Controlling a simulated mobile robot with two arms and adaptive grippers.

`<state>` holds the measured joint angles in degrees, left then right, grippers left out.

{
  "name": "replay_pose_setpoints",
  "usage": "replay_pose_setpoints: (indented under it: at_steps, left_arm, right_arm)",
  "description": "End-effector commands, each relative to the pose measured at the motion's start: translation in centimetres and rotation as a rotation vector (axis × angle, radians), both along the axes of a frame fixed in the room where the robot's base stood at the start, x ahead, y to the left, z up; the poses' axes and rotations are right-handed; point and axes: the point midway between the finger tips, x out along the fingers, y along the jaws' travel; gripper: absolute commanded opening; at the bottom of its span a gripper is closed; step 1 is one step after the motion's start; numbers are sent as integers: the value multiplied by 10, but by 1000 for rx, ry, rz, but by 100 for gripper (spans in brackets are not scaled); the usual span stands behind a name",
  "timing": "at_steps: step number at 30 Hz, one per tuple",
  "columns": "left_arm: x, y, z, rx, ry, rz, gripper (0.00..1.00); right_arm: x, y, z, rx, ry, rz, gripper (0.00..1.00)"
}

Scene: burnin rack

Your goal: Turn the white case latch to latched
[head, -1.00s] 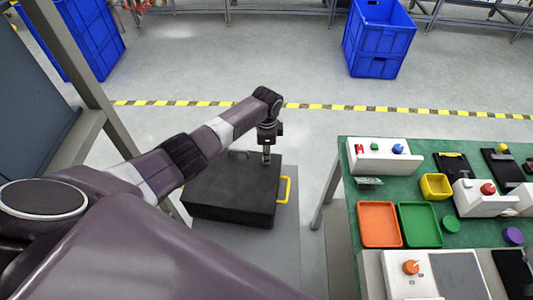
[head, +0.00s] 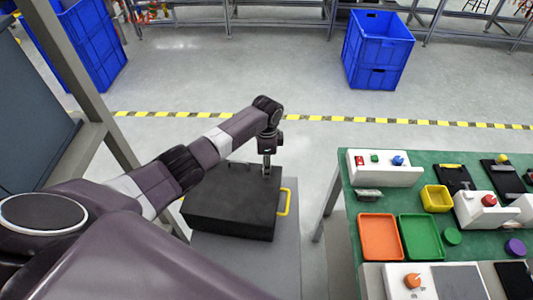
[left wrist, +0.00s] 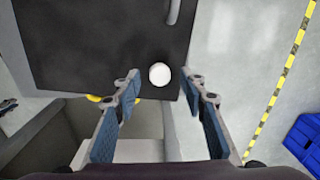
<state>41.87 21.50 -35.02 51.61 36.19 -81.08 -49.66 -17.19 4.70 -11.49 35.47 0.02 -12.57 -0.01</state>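A black case (head: 230,205) lies flat on a grey surface, with a yellow handle (head: 284,203) on its right side. In the left wrist view the dark case top (left wrist: 80,45) fills the upper left. A round white knob (left wrist: 159,74), apparently the latch, stands near the case edge. A whitish bar (left wrist: 173,10) shows at the top of that view. My left gripper (left wrist: 163,86) is open, with its fingers apart on either side of the knob and no visible contact. In the head view my left gripper (head: 267,173) points down at the case's far right corner. My right gripper is not in view.
A green-topped table (head: 360,190) at the right carries an orange tray (head: 380,237), a green tray (head: 421,237), a yellow bin (head: 436,198) and white panels. Blue crates (head: 378,48) stand behind on the floor. A grey post (head: 85,75) is at the left.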

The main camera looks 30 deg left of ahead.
Motion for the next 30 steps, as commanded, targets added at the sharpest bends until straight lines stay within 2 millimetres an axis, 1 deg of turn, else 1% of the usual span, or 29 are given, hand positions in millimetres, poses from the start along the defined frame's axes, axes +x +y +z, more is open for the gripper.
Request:
replay_pose_setpoints:
  at_steps: [4,12,15,18,21,30]
  left_arm:
    - [0,0,24,0,-4,-1,39]
    - [-2,0,79,2,-3,-1,39]
    - [-3,-1,94,1,-2,0,39]
    - [-3,-1,103,0,-1,1,39]
    - [-4,-2,107,0,-1,0,39]
    - [-4,-1,108,1,0,1,39]
  right_arm:
    - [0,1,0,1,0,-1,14]
    - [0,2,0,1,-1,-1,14]
    - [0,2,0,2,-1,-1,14]
    - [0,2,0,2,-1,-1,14]
    - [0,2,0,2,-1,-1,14]
    - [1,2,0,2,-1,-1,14]
